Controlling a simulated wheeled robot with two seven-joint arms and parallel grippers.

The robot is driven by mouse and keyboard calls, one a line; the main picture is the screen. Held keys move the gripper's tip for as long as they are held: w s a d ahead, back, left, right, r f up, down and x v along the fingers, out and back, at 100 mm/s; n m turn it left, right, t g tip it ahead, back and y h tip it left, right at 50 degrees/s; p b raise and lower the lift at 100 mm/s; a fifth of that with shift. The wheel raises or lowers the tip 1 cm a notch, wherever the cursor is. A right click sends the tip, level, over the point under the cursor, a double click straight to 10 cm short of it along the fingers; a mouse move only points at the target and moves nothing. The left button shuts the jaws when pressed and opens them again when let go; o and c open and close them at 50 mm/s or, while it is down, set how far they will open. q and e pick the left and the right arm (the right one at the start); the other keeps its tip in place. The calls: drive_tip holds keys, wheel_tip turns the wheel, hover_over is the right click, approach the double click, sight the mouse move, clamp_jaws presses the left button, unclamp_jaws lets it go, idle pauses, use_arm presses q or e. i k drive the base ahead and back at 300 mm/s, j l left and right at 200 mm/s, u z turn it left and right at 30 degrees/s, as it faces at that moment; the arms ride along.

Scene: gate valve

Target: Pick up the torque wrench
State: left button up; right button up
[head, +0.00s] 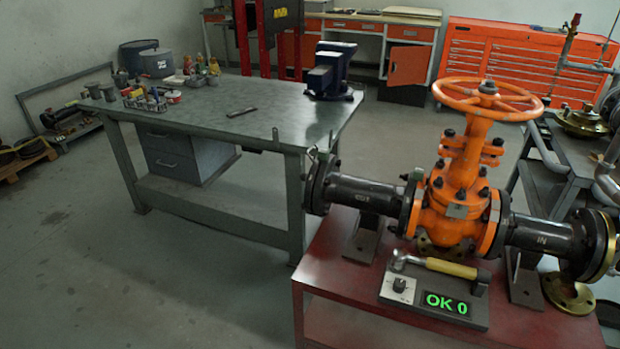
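The torque wrench (451,268) has a yellow grip and a metal head at its left end. It lies across a grey tester base (425,313) with a dial box and a green display reading "OK 0". The base sits on the red table (332,267), in front of the orange gate valve (455,210). The wrench is in plain view and no gripper is at it. Neither my left nor my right gripper shows in the head view.
The valve's orange handwheel (487,97) rises above the wrench, with black flanged pipes (365,190) on both sides. A brass flange (568,294) lies to the right. A grey workbench (209,115) with a blue vise (332,72) stands behind left. The floor at left front is clear.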

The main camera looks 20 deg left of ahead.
sight(400, 254)
drive_tip(key=i+l+u, duration=0.2)
drive_tip(key=l, duration=0.4)
drive_tip(key=l+u, duration=0.25)
drive_tip(key=l, duration=0.35)
drive_tip(key=i+l+u, duration=0.2)
drive_tip(key=l, duration=0.45)
drive_tip(key=k, duration=0.1)
